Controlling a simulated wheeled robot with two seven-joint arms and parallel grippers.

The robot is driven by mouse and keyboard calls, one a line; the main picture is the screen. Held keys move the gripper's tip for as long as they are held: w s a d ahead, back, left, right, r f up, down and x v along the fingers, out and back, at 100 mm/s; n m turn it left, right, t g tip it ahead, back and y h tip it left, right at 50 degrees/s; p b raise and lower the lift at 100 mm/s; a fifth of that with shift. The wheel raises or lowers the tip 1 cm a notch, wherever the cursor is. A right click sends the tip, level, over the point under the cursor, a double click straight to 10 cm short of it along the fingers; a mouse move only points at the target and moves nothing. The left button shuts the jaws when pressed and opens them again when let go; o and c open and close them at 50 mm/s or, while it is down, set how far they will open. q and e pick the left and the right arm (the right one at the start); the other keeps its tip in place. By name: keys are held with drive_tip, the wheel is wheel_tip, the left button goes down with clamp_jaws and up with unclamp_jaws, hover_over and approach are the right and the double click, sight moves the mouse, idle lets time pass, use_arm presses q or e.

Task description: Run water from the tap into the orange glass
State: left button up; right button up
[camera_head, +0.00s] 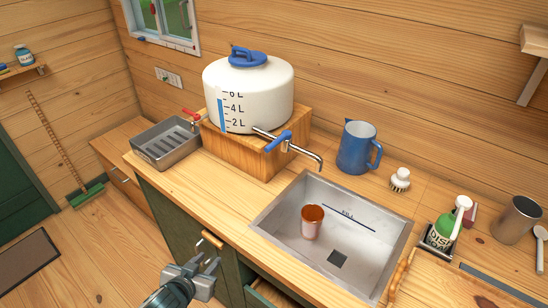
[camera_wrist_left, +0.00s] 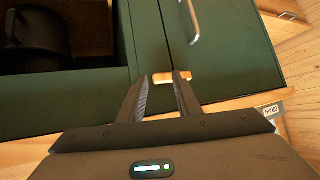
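The orange glass (camera_head: 311,224) stands upright in the metal sink (camera_head: 285,212), towards its left side. The tap (camera_head: 303,153) comes out of the white water tank (camera_head: 268,92), with a blue lever (camera_head: 277,141) on it. Its spout tip is above the sink's back left; no water stream shows. My left gripper (camera_head: 196,266) is low in front of the green cabinet, well away from tap and glass. In the left wrist view its fingers (camera_wrist_left: 165,78) are apart, with a wooden handle (camera_wrist_left: 171,77) showing between or behind the tips; contact cannot be told. My right gripper is in neither view.
A blue jug (camera_head: 356,148), a white brush (camera_head: 400,179), a green soap bottle (camera_head: 444,232) and a metal cup (camera_head: 516,219) surround the sink. A metal tray (camera_head: 165,144) stands left of the tank. The counter (camera_head: 235,205) between is clear.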

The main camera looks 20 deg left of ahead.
use_arm(q)
drive_tip(key=w+d+r+m+t+h, duration=0.1)
drive_tip(key=d+r+t+h, duration=0.2)
drive_tip(key=r, duration=1.2)
drive_tip(key=w+d+r+m+t+h, duration=0.1)
drive_tip(key=w+d+r+t+h, duration=0.1)
drive_tip(key=r, duration=1.2)
drive_tip(key=shift+d+r+t+h+p, duration=0.45)
drive_tip(key=shift+d+h, duration=0.5)
drive_tip(key=shift+h, duration=0.25)
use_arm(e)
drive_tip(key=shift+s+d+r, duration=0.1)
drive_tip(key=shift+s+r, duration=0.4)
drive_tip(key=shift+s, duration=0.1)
use_arm(q)
drive_tip(key=shift+f, duration=0.15)
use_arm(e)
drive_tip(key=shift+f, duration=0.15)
